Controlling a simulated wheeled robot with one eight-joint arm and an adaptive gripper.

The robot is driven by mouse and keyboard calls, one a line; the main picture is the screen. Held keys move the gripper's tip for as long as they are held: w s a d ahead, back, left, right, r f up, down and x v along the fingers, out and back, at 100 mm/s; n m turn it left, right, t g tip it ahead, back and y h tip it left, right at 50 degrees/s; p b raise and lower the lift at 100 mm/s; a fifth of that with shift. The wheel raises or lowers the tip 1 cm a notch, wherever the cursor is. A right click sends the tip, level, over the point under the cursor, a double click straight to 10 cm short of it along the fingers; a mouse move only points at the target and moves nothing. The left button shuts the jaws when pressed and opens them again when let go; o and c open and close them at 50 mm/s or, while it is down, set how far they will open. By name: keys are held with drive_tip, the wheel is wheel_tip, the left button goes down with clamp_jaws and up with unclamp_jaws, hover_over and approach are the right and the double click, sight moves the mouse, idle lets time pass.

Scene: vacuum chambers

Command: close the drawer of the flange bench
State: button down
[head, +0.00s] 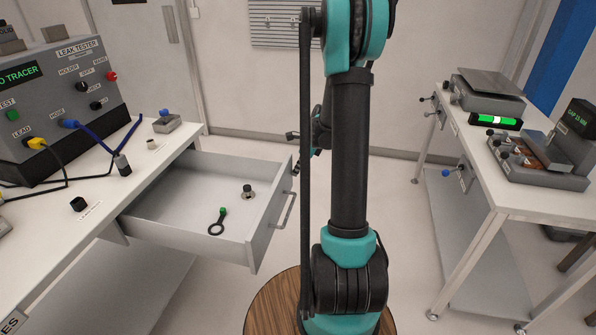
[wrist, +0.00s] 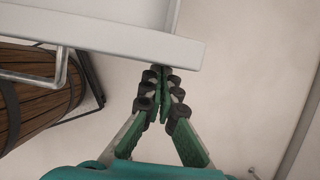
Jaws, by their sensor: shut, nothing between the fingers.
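The drawer (head: 160,235) of the white bench at left stands pulled far out. Its front panel (head: 270,236) carries a metal bar handle (head: 289,208). In the drawer lie a dark ring with a green tip (head: 217,222) and a small metal knob-like part (head: 248,192). The wrist view shows the drawer front (wrist: 110,38) and the handle (wrist: 35,78) at upper left. My gripper (wrist: 161,74) is shut and empty, its fingertips close to the front panel near its right end. I cannot tell whether they touch. In the head view my arm mostly hides the gripper.
On the left bench (head: 50,235) stand a leak tester (head: 60,90), blue and yellow cables, and small parts. A second bench (head: 500,185) stands at right with instruments on it.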

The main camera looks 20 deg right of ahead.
drive_tip(key=w+a, duration=0.6)
drive_tip(key=a, duration=0.5)
drive_tip(key=w+a, duration=0.7)
drive_tip(key=a, duration=0.4)
drive_tip(key=w+a, duration=0.6)
drive_tip(key=a, duration=0.5)
drive_tip(key=shift+w+a, duration=0.25)
drive_tip(key=shift+a, duration=0.1)
